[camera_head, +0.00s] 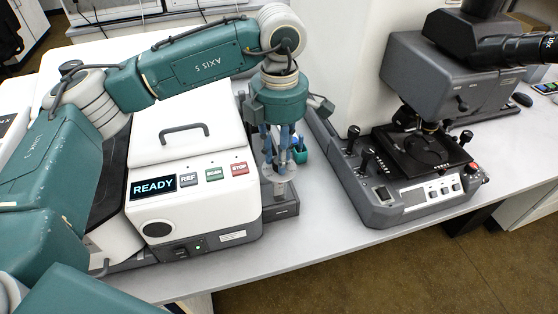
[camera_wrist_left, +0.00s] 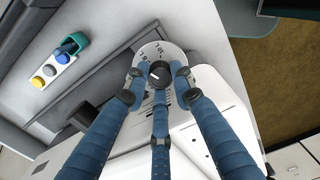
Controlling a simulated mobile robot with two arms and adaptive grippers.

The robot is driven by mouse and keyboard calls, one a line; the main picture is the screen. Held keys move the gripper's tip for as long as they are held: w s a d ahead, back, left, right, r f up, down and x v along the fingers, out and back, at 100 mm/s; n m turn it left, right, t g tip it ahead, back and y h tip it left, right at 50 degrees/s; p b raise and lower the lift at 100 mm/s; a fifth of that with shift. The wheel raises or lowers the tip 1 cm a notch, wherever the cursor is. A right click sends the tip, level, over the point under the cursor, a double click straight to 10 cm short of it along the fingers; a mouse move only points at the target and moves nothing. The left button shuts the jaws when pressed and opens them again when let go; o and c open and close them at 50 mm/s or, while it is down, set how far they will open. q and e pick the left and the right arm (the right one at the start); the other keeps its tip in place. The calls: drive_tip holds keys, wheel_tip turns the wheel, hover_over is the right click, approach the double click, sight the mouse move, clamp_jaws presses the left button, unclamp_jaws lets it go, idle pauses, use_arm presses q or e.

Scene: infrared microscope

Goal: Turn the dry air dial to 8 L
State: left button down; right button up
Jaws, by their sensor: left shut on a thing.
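The dry air dial is a black round knob (camera_wrist_left: 160,74) with a white pointer line, on a pale scale plate (camera_wrist_left: 146,52) in the left wrist view. Small marks are printed around the knob, too small and partly covered to read surely. My left gripper (camera_wrist_left: 159,82) has three blue segmented fingers closed around the knob. In the head view my left gripper (camera_head: 275,163) points down just right of the white instrument, and its fingers largely hide the dial. My right gripper is in neither view.
The white instrument (camera_head: 190,215) with a READY screen (camera_head: 153,187) stands close at left. A teal holder (camera_head: 301,155) stands just behind the gripper. A microscope (camera_head: 425,160) with joysticks stands to the right. Bare grey table (camera_head: 320,215) lies between them.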

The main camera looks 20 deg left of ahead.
use_arm(q)
drive_tip(key=shift+w+r+m+b, duration=0.15)
drive_tip(key=shift+m+b, duration=0.15)
drive_tip(key=shift+m, duration=0.2)
drive_tip(key=c, duration=1.5)
unclamp_jaws()
drive_tip(key=shift+o, duration=0.2)
drive_tip(key=shift+d, duration=0.1)
wheel_tip(320, 180, up, 12)
